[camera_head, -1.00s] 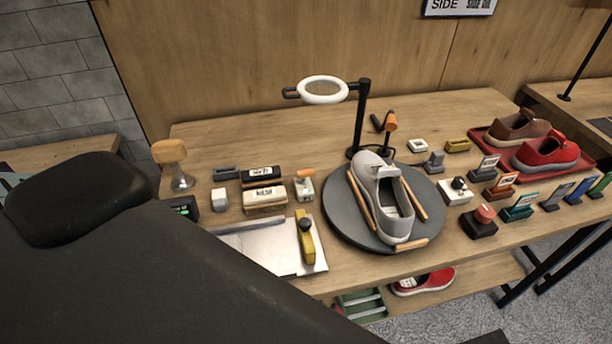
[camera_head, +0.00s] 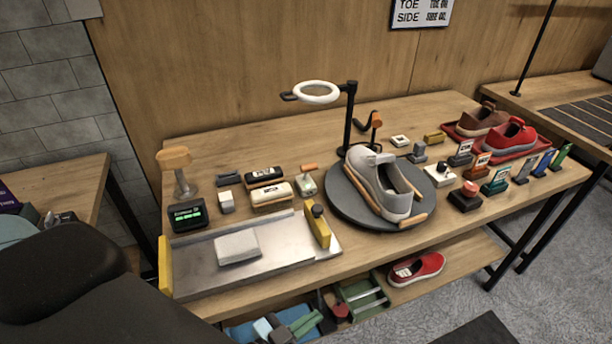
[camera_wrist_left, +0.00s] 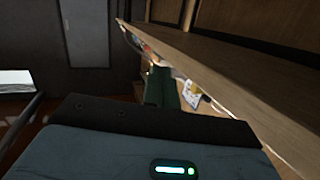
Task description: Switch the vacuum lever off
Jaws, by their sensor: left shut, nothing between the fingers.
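A small pale box with an orange-topped lever (camera_head: 307,181) stands behind the metal tray, left of the round turntable. It looks most like the vacuum lever, but no label on it can be read. My left gripper (camera_wrist_left: 163,90) shows in the left wrist view, with its fingers shut and empty, beside a long wooden edge and apart from the lever. In the head view my dark left arm fills the lower left corner, and the fingers cannot be made out clearly. My right gripper is not in view.
The metal tray (camera_head: 190,264) holds a grey pad (camera_head: 238,247). A grey sneaker (camera_head: 375,180) rests on the turntable (camera_head: 340,201) under a ring lamp (camera_head: 316,92). Brushes and a green-lit display (camera_head: 188,216) stand close by. The back of the table is mostly clear.

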